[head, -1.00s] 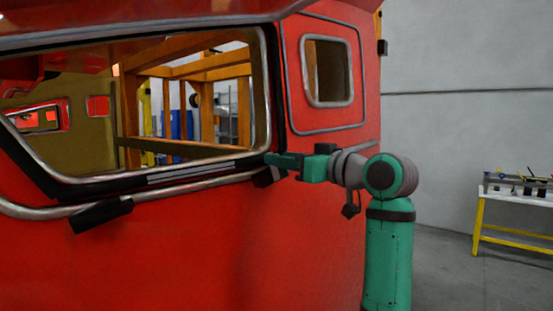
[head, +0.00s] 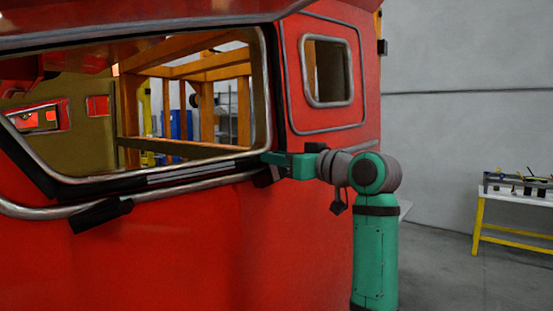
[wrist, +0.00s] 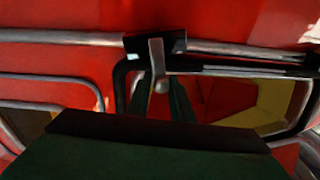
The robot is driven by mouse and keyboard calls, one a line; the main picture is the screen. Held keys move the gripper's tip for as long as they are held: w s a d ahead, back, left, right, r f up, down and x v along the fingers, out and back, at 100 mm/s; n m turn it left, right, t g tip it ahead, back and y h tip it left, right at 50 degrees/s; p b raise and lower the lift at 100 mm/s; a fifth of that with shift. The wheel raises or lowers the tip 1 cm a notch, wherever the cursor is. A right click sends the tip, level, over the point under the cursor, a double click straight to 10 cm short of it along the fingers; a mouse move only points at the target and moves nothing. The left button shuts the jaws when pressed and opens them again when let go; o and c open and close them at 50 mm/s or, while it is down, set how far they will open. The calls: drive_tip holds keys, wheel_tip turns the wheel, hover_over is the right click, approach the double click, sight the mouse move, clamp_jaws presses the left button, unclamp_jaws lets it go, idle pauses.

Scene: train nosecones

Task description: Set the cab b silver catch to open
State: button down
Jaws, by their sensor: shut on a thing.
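The silver catch (wrist: 157,66) shows in the wrist view as a small metal lever with a rounded end, on a black bracket (wrist: 130,43) at the window frame's edge. My gripper (wrist: 163,98) has its green fingers at the lever's rounded end and is shut on it. In the head view my gripper (head: 266,158) reaches in from the right to the lower right corner of the cab's large window (head: 268,110). The catch itself cannot be made out there behind the fingers. The red cab (head: 190,240) fills the left and middle.
A metal rail (head: 170,192) runs below the window, with a black handle-like part (head: 100,215) on it. A small side window (head: 328,72) is above my gripper. A white-topped table (head: 520,195) with yellow legs stands at the far right, with open floor before it.

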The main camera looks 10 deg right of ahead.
drive_tip(key=shift+w+d+m, duration=0.1)
drive_tip(key=shift+d+m, duration=0.1)
drive_tip(key=shift+m, duration=0.5)
drive_tip(key=shift+w+d+m, duration=0.1)
drive_tip(key=shift+d+m, duration=0.05)
drive_tip(key=shift+m, duration=0.55)
drive_tip(key=shift+w+d+m+t+h, duration=0.1)
drive_tip(key=shift+d+m+t+h, duration=0.2)
drive_tip(key=shift+m, duration=0.65)
drive_tip(key=shift+w+d+m+t+h, duration=0.15)
drive_tip(key=shift+d+m, duration=0.25)
drive_tip(key=shift+m, duration=0.55)
drive_tip(key=c, duration=1.6)
unclamp_jaws()
drive_tip(key=shift+c, duration=0.2)
drive_tip(key=shift+d, duration=0.1)
drive_tip(key=shift+f, duration=0.1)
